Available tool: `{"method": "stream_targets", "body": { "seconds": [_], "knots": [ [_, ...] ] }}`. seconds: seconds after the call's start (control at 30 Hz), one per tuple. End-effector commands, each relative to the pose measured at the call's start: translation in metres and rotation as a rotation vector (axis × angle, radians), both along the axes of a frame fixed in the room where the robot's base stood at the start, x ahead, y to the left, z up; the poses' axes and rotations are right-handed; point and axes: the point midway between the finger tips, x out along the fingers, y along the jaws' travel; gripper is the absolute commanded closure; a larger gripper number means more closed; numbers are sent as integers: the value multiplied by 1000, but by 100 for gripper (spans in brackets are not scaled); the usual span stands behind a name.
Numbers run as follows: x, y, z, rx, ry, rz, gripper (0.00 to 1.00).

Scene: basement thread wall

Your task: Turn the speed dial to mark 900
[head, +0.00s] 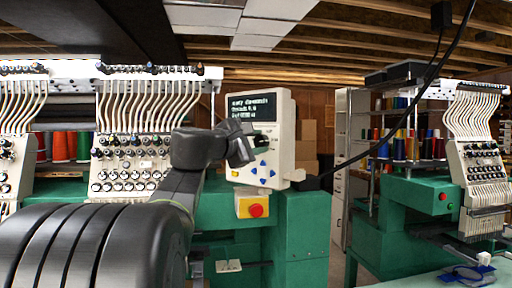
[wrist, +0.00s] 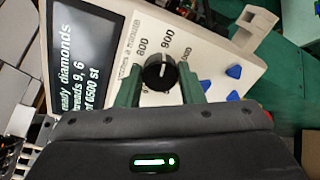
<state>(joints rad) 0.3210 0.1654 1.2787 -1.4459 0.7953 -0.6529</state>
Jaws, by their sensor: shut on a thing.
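The speed dial (wrist: 158,74) is a black round knob on the pale control panel (wrist: 215,30). A pale mark shows on its face, but I cannot tell exactly which number it points to. The printed 900 (wrist: 167,41) is just above the knob, with 800 to its left and another number to its right. My gripper (wrist: 161,88) has its two green fingers on either side of the knob and is shut on it. In the head view my gripper (head: 250,139) reaches the panel (head: 280,115) and hides the dial.
Blue arrow buttons (wrist: 233,72) lie right of the dial, and a dark screen (wrist: 80,65) with text lies left. Below the panel is a red button on a yellow box (head: 256,211). Embroidery machine heads (head: 140,150) stand left, another (head: 480,160) right.

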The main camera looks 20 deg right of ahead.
Motion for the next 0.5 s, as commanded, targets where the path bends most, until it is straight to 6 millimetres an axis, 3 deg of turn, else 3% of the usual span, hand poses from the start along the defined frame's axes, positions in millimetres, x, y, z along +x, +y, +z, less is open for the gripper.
{"method": "stream_targets", "body": {
  "seconds": [0.4, 0.43, 0.5],
  "knots": [
    [0, 0, 0, 3, -5, -1, 88],
    [0, 0, 0, 3, -5, -1, 62],
    [0, 0, 0, 3, -4, -1, 48]
  ]
}}
